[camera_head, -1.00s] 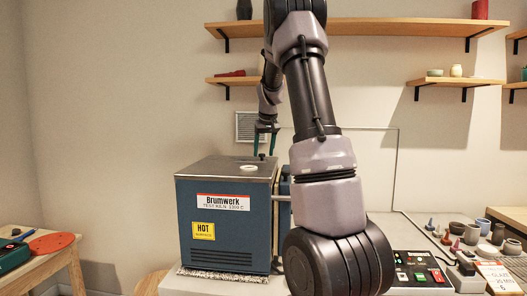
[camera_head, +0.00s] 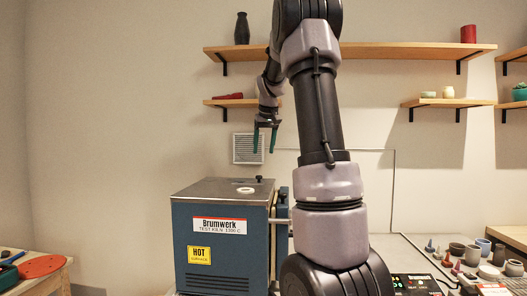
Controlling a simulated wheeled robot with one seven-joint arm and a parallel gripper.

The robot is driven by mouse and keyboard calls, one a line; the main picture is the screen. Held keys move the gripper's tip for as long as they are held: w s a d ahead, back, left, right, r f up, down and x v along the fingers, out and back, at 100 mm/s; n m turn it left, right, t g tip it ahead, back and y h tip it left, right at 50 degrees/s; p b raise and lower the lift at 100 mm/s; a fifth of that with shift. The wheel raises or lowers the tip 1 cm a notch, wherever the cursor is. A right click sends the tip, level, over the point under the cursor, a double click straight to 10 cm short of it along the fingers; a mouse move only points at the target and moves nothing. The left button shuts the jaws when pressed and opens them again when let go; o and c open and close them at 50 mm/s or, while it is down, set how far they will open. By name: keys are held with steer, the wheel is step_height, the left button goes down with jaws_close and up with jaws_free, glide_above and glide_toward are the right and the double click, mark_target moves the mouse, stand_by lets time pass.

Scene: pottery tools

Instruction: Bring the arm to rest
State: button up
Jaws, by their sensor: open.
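My gripper (camera_head: 265,139) hangs in the air above the back of the blue kiln, in front of the wall. Its two dark green fingers point down and are apart, with nothing between them. My arm rises in the middle of the view and folds over, with the wrist end hanging to the left. The blue kiln (camera_head: 222,262) has a grey top with a white ring and a small black knob. Its front carries a Brumwerk label and a yellow HOT label.
A wall vent (camera_head: 248,148) is behind the gripper. A long wooden shelf (camera_head: 400,51) and smaller shelves are on the wall. A control box (camera_head: 413,284) and several small pots (camera_head: 472,256) are at right. A red disc (camera_head: 40,267) lies on a side table at left.

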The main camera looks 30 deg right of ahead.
steer(key=shift+a, duration=0.1)
steer(key=s+a+r+t+y, duration=0.2)
steer(key=s+a, duration=0.9)
steer(key=s, duration=0.2)
steer(key=s+a+f+m, duration=0.1)
steer(key=s+a+f, duration=0.2)
steer(key=s+a, duration=0.2)
steer(key=s+a+f+y, duration=0.1)
steer(key=s+a+f, duration=0.2)
steer(key=s, duration=0.9)
steer(key=shift+a+f+m+t, duration=0.15)
steer(key=shift+a+m+t, duration=0.25)
steer(key=shift+a, duration=0.65)
